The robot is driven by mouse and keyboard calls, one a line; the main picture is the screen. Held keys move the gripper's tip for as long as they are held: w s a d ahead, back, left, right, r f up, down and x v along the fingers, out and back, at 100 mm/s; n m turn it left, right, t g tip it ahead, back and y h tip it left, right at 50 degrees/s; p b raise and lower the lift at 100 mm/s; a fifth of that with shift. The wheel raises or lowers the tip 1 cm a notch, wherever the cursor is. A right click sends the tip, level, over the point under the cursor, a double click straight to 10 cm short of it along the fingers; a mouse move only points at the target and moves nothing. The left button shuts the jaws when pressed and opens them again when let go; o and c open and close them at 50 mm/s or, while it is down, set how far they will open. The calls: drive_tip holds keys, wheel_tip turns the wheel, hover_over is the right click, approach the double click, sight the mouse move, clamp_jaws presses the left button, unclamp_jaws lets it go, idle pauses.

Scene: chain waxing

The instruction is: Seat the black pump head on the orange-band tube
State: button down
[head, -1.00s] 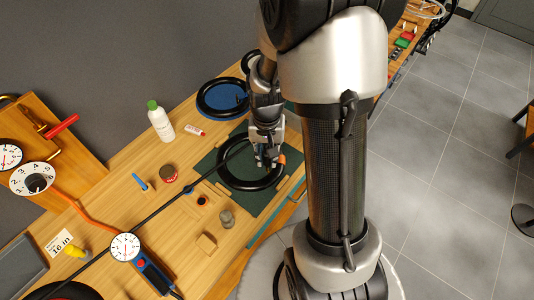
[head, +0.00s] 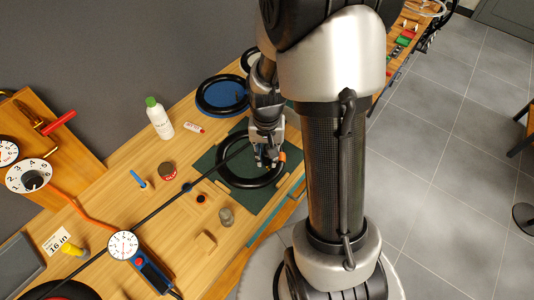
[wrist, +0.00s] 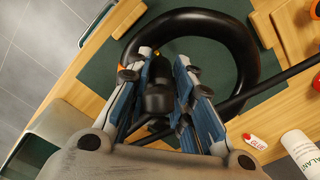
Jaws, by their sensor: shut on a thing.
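The black tube (head: 223,177) lies as a ring on a green mat (head: 262,203), and it curves across the top of the wrist view (wrist: 195,18). An orange patch (head: 282,155) shows on its right side, and a small bit of orange (wrist: 126,60) shows by my left finger in the wrist view. My gripper (head: 267,163) is low over that side of the ring. In the wrist view my gripper (wrist: 160,88) is shut on the black pump head (wrist: 158,98), close to the tube. Whether the pump head touches the valve is hidden.
A long black hose (head: 153,221) runs diagonally across the bench from near a round gauge (head: 123,245) to the ring.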

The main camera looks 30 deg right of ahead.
drive_tip(key=shift+f, duration=0.15)
drive_tip(key=c, duration=1.3)
unclamp_jaws()
wheel_tip(320, 180, up, 12)
drive_tip(key=shift+r, duration=0.1)
